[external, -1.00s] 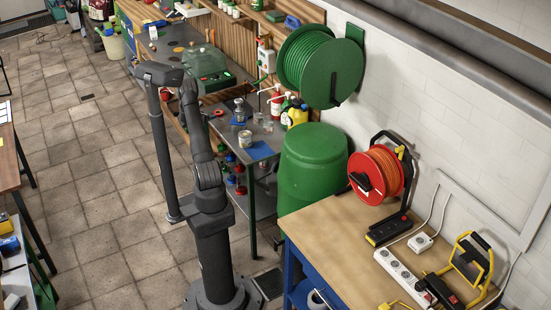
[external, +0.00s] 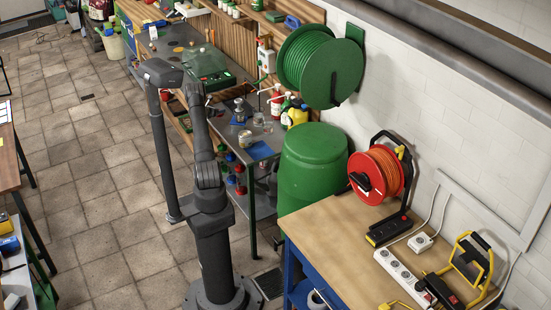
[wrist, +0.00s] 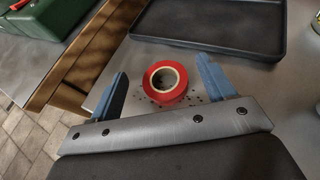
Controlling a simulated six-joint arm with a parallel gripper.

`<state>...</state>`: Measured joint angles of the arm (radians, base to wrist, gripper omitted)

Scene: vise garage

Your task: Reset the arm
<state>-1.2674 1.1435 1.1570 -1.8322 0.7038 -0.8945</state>
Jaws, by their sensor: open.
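My gripper (wrist: 161,69) shows in the wrist view with its two blue fingers spread wide apart. A red tape roll (wrist: 165,98) lies flat on the grey bench top (wrist: 205,65). In the picture it sits between the two fingers, and I see no finger touching it. Nothing is held. In the external view my arm stands left of the metal bench and its links reach up and toward it. My gripper is not clear to see there, hidden behind or beside the arm.
A black tray (wrist: 215,42) lies beyond the roll. Externally, a cluttered metal table (external: 262,130), a green barrel (external: 315,165) and a wooden workbench (external: 335,235) stand to the right.

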